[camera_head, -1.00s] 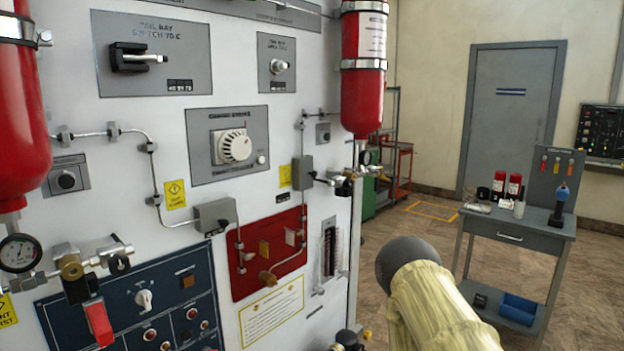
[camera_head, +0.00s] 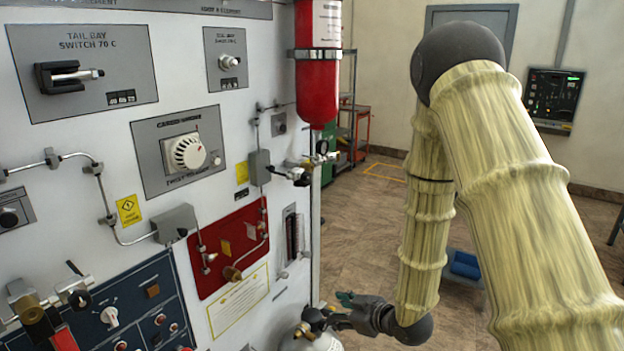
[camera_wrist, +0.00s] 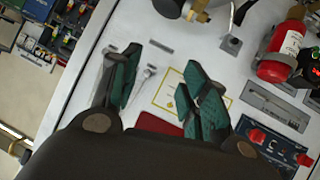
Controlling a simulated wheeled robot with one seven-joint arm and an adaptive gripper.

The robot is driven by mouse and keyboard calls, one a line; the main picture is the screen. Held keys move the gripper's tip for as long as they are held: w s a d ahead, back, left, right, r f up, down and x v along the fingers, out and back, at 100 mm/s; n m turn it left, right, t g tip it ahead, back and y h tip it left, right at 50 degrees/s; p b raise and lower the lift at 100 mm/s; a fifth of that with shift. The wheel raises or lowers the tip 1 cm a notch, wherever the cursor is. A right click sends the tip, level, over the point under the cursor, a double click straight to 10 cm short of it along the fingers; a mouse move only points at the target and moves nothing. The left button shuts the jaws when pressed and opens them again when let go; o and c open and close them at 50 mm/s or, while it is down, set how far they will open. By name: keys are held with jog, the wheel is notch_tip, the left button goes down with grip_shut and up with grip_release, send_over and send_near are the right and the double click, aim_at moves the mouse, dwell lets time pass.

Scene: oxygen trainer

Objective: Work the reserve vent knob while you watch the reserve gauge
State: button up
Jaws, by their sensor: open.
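No label naming the reserve vent knob or reserve gauge is legible. At the panel's lower right edge, a pale bottle top (camera_head: 318,341) with dark and brass valve parts (camera_head: 312,318) shows in the head view. My gripper (camera_head: 345,299) is right beside these valve parts; contact cannot be told. In the wrist view, my gripper's green-padded fingers (camera_wrist: 163,87) are apart, with nothing between them but the panel behind. Brass valve parts (camera_wrist: 190,10) show at the top of that view. A small gauge (camera_head: 322,147) sits under the right red bottle (camera_head: 317,80); its reading is too small to tell.
The white panel (camera_head: 285,210) fills the left, with a red plate (camera_head: 212,275), a cream-faced dial (camera_head: 187,153) and thin piping standing off it. My arm covers much of the right side. Tiled floor (camera_head: 350,230) is open right of the panel. A blue bin (camera_head: 463,264) is partly hidden.

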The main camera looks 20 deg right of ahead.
jog(key=w+d+r+n+t+y+p, duration=0.1)
jog(key=w+r+n, duration=0.1)
jog(key=r, duration=0.7)
jog(key=w+d+r+n+t+y+p, duration=0.1)
jog(key=w+r+n+y+p, duration=0.1)
jog(key=r, duration=0.6)
jog(key=n+t+y+p, duration=0.1)
jog(key=n+y+p, duration=0.1)
jog(key=n+y, duration=0.15)
send_near(309, 178)
jog(key=shift+h, duration=0.25)
jog(key=p+x, duration=0.4)
jog(key=x, duration=0.5)
jog(key=shift+w+a+r, duration=0.15)
jog(key=shift+a, duration=0.05)
grip_shut()
